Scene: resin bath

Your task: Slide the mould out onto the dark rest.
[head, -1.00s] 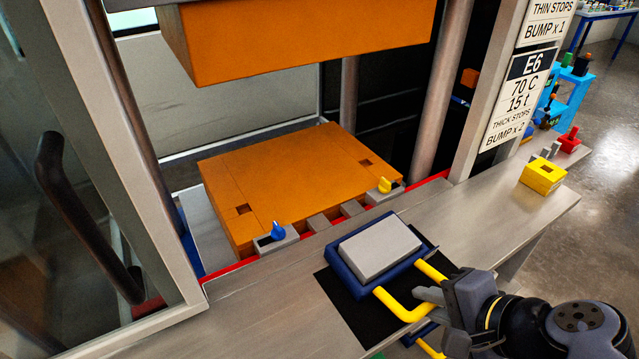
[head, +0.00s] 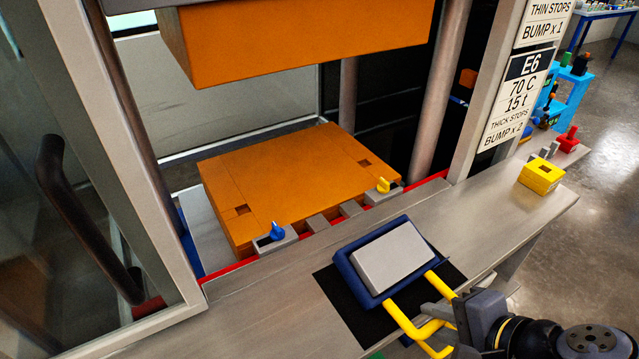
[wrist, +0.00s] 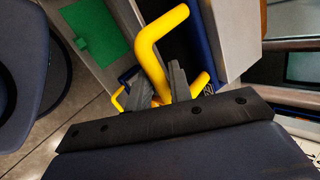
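The mould (head: 395,256) is a grey block in a blue tray with a yellow bar handle (head: 402,318). It lies over the dark rest (head: 345,305), a black patch on the grey bench, which shows to its left and right. The tray looks slightly askew; I cannot tell whether it is flat on the rest or slightly raised. My gripper (wrist: 158,88) has its two grey fingers on either side of the yellow handle in the wrist view and looks shut on it. In the head view the fingertips are mostly hidden.
Behind the bench is the press with an orange lower platen (head: 300,180) and an orange upper block (head: 300,40). A blue knob (head: 277,231) and a yellow knob (head: 384,185) sit on its front edge. A yellow block (head: 541,176) stands at the bench's right. The left bench is clear.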

